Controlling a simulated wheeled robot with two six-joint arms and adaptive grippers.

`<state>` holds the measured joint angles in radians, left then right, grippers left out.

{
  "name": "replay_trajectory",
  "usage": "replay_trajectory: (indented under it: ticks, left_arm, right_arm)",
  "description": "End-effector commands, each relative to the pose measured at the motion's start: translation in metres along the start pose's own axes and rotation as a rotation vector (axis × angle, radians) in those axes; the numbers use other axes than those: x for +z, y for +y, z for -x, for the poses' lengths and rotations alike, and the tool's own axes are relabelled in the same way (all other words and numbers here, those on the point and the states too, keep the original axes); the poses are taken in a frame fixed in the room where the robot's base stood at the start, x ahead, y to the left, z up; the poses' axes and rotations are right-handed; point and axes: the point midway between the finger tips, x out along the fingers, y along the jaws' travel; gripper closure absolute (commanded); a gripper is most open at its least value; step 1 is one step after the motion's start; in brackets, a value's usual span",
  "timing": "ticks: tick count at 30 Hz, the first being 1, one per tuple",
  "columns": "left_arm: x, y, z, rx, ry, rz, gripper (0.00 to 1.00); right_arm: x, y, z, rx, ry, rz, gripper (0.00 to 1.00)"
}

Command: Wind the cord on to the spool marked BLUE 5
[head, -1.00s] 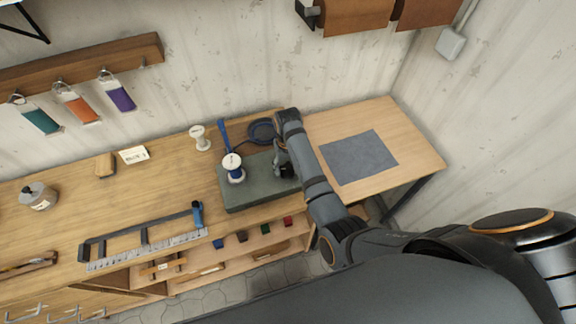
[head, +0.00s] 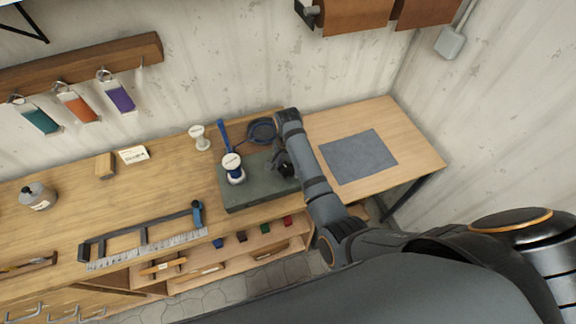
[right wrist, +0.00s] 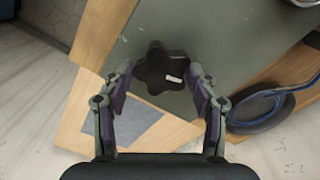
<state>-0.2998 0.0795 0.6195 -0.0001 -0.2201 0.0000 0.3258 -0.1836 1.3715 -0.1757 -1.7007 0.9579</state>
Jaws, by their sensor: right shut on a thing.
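A white spool (head: 233,169) with blue cord around it stands upright on the grey-green block (head: 242,201) on the bench. A coil of dark blue cord (head: 262,131) lies behind the block; it also shows at the right of the right wrist view (right wrist: 258,111). My right gripper (head: 283,168) is over the right part of the block, to the right of the spool. In the right wrist view its fingers (right wrist: 161,74) are shut on a dark star-shaped knob (right wrist: 158,68) with a small pale mark. The spool's label is too small to read. My left gripper is out of view.
A bare white spool (head: 200,138) and a small card (head: 134,155) stand behind and left. A blue-handled tool (head: 224,136) is behind the block. A black frame with a ruler (head: 145,240) lies front left.

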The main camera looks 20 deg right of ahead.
Motion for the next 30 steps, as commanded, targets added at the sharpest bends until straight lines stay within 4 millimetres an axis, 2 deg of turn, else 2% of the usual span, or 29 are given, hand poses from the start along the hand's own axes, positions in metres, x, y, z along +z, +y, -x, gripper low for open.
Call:
replay_trajectory:
  ticks: [6, 15, 30]
  left_arm:
    - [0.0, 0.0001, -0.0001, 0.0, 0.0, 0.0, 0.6]
    - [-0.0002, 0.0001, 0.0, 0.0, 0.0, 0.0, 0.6]
    - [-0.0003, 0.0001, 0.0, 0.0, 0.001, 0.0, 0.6]
  right_arm:
    - [0.0013, -0.0002, -0.0005, 0.0, -0.002, -0.18, 0.72]
    - [0.0015, -0.0004, -0.0004, 0.0, -0.002, -0.356, 0.72]
    - [0.0016, -0.0006, -0.0003, -0.001, -0.002, -0.44, 0.72]
